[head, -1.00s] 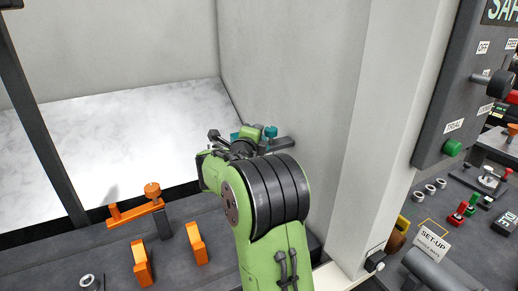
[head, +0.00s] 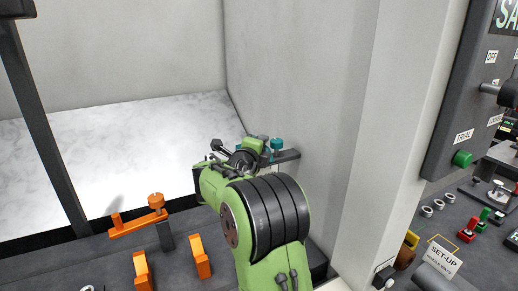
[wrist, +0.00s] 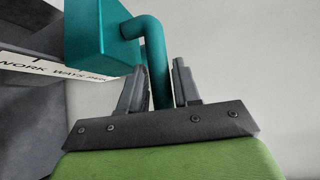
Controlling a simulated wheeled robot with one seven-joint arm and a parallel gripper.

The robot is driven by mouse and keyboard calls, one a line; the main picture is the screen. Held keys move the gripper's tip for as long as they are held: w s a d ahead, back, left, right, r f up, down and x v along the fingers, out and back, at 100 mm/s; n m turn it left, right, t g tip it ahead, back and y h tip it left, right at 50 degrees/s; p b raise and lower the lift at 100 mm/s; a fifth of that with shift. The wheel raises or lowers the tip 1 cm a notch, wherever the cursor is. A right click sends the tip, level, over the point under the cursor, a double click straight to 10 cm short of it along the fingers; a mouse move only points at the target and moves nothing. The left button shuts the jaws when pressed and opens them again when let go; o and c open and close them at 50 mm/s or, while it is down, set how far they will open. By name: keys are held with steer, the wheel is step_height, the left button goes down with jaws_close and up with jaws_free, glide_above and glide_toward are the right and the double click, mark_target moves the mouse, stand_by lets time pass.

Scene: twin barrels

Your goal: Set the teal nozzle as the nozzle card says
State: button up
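The teal nozzle (wrist: 158,60) is a bent tube coming out of a teal block (wrist: 95,32) in the wrist view. Its end hangs down between the two fingers of my gripper (wrist: 160,82). The fingers stand apart, with a narrow gap showing on the tube's right side; contact on the left cannot be told. In the head view my arm hides most of the nozzle, and a teal knob (head: 277,143) shows beside my gripper (head: 238,158) on a dark bracket at the wall. A white card reading SET-UP (head: 445,257) stands at the lower right; its smaller line is hard to read.
An orange nozzle assembly (head: 138,222) and two orange uprights (head: 201,256) stand at the left. A pale wall and pillar (head: 345,150) rise close to the right of my arm. A dark control panel (head: 455,110) with a green button (head: 462,158) is further right.

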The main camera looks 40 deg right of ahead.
steer(key=b+v, duration=0.4)
steer(key=v, duration=1.1)
steer(key=shift+a, duration=0.35)
steer(key=shift+s+f, duration=0.1)
steer(key=shift+s, duration=0.1)
steer(key=s+a+f+n+g+y+p, duration=0.1)
steer(key=s+a+f+n+y, duration=0.6)
steer(key=n, duration=0.9)
steer(key=s+a+f+n+g+y+p, duration=0.1)
steer(key=s+a+f+n+y, duration=0.6)
steer(key=s+a+n, duration=0.6)
steer(key=a+n, duration=0.1)
steer(key=n, duration=0.2)
